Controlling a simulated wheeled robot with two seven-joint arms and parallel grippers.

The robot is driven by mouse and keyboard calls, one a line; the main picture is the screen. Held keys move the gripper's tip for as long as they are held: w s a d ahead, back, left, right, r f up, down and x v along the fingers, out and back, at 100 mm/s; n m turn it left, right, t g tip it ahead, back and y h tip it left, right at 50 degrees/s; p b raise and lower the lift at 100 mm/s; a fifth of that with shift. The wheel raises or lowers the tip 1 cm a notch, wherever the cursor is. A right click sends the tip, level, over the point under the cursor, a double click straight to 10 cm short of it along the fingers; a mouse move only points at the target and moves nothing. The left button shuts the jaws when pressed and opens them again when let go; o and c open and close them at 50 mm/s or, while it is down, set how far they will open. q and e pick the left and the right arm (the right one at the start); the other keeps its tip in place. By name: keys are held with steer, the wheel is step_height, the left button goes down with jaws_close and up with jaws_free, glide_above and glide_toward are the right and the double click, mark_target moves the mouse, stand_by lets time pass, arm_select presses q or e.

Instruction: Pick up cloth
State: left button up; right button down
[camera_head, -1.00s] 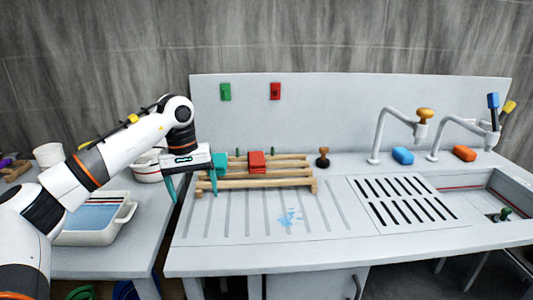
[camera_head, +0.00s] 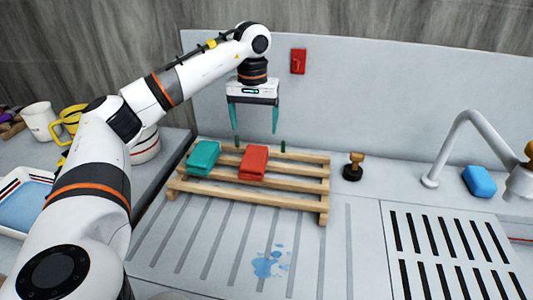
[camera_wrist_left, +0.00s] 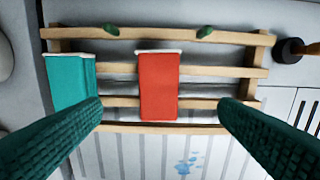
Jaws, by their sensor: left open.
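A red folded cloth (camera_head: 254,162) lies on a wooden slatted rack (camera_head: 325,190). A teal folded cloth (camera_head: 204,158) lies on the same rack to its left. My left gripper (camera_head: 254,131) is open and empty above the back of the rack, near the red cloth. In the left wrist view, the red cloth (camera_wrist_left: 158,88) lies between the two spread green fingers, below them, and the teal cloth (camera_wrist_left: 70,85) is partly hidden by the left finger. My right gripper is not in view.
A blue spill (camera_head: 266,264) marks the grooved counter in front of the rack. A dark stamp-like object with a wooden knob (camera_head: 353,166) stands right of the rack. A blue sponge (camera_head: 479,181) lies near the faucet (camera_head: 445,150). Mugs and a white tray (camera_head: 22,207) are at left.

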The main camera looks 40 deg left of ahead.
arm_select(q)
glide_above(254, 156)
steer(key=f, duration=0.5)
steer(key=shift+s+f+p, duration=0.1)
steer(key=shift+s+p, duration=0.2)
steer(key=shift+p, duration=0.05)
steer(key=shift+w+f, duration=0.2)
steer(key=shift+f, duration=0.4)
steer(key=shift+f+p, duration=0.65)
steer(key=shift+f, duration=1.75)
steer(key=c, duration=1)
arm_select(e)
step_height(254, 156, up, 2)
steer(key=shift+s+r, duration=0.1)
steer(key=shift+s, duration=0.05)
